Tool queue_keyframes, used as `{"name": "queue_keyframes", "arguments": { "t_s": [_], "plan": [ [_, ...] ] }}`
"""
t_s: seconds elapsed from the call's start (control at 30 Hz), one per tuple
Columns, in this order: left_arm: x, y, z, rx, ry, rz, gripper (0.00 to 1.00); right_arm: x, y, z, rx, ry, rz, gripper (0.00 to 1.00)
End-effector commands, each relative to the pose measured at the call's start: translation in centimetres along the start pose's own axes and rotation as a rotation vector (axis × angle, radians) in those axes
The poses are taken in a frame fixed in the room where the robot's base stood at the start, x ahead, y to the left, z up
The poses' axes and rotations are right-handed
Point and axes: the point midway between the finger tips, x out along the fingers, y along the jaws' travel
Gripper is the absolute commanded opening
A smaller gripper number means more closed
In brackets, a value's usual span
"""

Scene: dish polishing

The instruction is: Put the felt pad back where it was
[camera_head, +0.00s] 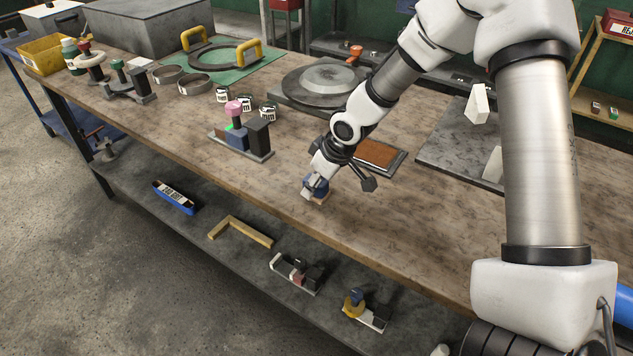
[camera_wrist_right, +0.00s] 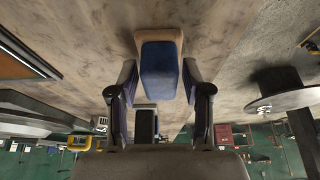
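The felt pad (camera_wrist_right: 160,70) is a small block with a blue body and a tan layer at its far end. In the right wrist view it sits between the two fingers of my right gripper (camera_wrist_right: 159,78), which appear closed against its sides. In the head view my right gripper (camera_head: 315,187) points down near the front edge of the workbench, with the pad (camera_head: 321,198) low at its fingertips. Whether the pad touches the bench top is hard to tell. The place where it was before is not shown. My left gripper is out of view.
A dark tray with a brown rectangle (camera_head: 377,154) lies right behind the gripper. A small fixture with a pink knob (camera_head: 234,108) stands left. A round disc plate (camera_head: 323,83) lies behind, and a grey slab (camera_head: 455,145) to the right. The bench (camera_head: 260,190) is clear along its front.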

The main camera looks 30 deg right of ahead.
Motion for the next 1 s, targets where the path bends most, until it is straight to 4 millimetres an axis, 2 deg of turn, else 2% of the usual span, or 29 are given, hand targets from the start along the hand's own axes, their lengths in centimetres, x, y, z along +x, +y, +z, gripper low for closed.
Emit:
{"name": "queue_keyframes", "arguments": {
  "t_s": [0.27,0.37,0.4,0.47,0.7,0.8,0.9,1.0],
  "plan": [
    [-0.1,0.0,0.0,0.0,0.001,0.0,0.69,-0.1,0.0,-0.1,0.0,0.0,0.0,0.57],
    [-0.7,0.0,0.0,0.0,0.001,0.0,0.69,-0.8,0.0,-0.3,0.0,0.001,0.0,0.57],
    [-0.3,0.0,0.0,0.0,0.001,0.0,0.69,-1.1,0.0,-0.2,0.001,0.002,0.0,0.57],
    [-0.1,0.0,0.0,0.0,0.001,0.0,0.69,-2.1,0.0,-0.2,0.003,0.004,-0.001,0.57],
    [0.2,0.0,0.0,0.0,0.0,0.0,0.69,-8.5,0.0,-0.3,0.001,0.007,0.001,0.57],
    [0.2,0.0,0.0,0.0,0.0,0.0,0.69,-10.7,0.0,-0.3,0.001,0.005,0.001,0.57],
    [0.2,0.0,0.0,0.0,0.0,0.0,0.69,-11.9,0.0,-0.2,0.001,0.003,0.0,0.57],
    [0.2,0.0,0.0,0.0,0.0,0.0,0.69,-12.4,0.0,-0.1,0.0,0.0,0.0,0.57]
  ]
}}
